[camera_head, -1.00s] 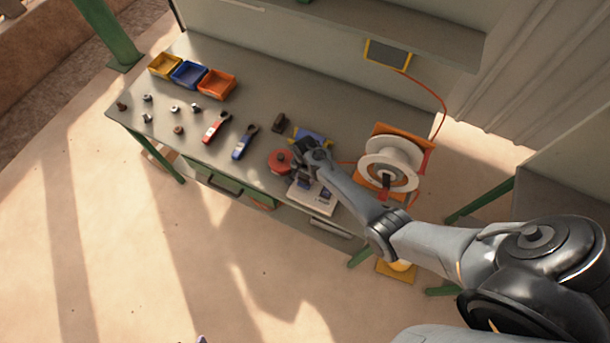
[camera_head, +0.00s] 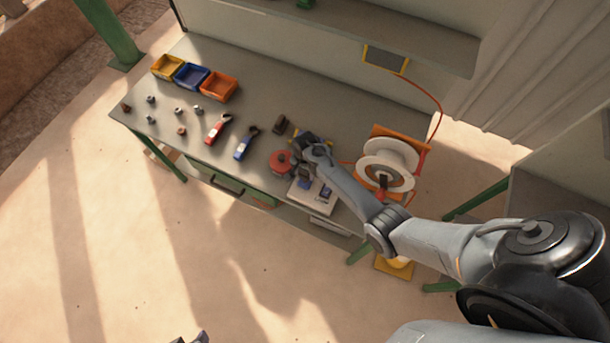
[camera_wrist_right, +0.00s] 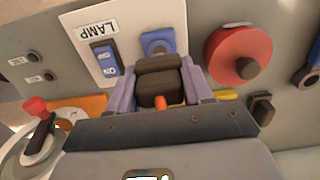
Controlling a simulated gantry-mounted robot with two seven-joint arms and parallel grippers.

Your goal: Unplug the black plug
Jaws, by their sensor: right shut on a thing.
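My right gripper (camera_wrist_right: 160,92) is shut on the black plug (camera_wrist_right: 158,78), with a finger on each side of it. An orange cable end (camera_wrist_right: 161,103) shows at the plug's near side. A blue socket (camera_wrist_right: 157,42) on the white LAMP plate (camera_wrist_right: 122,22) shows just beyond the plug. I cannot tell whether the plug's front still sits in a socket. In the head view the right gripper (camera_head: 303,150) is over the white plate (camera_head: 300,191), hiding the plug. A dark tip, probably my left gripper (camera_head: 190,338), shows at the bottom edge, its jaws unclear.
A blue rocker switch (camera_wrist_right: 104,58) is on the plate. A red round part (camera_wrist_right: 240,55) is close by on the bench. A white cable reel (camera_head: 388,160) stands to the right. Tools, small parts and three bins (camera_head: 190,75) lie on the left of the bench.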

